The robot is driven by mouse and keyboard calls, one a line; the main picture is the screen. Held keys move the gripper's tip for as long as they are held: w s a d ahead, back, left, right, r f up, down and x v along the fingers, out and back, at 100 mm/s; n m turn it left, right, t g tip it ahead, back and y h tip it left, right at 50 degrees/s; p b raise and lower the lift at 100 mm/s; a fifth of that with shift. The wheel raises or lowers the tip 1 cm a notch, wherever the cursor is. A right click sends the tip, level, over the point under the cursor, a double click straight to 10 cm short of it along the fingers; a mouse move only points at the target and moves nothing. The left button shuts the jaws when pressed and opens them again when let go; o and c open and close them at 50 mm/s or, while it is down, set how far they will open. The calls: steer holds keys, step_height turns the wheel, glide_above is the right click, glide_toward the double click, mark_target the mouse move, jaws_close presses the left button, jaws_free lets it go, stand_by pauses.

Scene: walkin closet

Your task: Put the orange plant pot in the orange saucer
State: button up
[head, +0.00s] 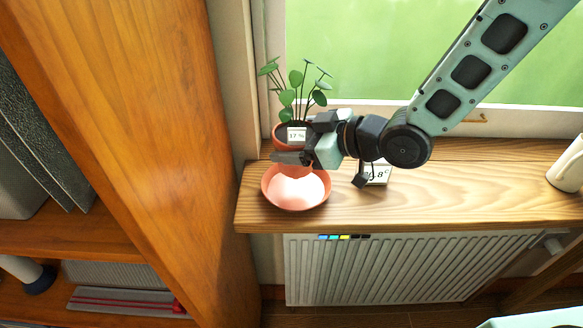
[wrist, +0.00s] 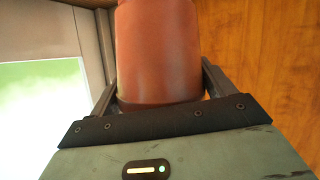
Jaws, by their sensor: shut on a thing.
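The orange plant pot (head: 280,131) holds a green leafy plant (head: 295,88) and appears upright. My gripper (head: 291,145) is shut on the pot, with its fingers on either side. In the wrist view the pot (wrist: 158,50) fills the space between the two fingers (wrist: 158,88). The orange saucer (head: 295,203) lies on the wooden sill, just in front of and below the pot in the head view. Its visible inside is empty. A finger hides the pot's lower part and the saucer's back rim, so I cannot tell the gap between them.
A small white display reading 17% (head: 296,134) shows at the pot's front. Another display (head: 378,176) stands on the wooden sill (head: 460,190) to the right, partly behind my gripper. A tall wooden panel (head: 150,120) rises at left.

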steer(key=shift+f, duration=2.85)
steer(key=shift+f, duration=0.15)
steer(key=o, duration=1.3)
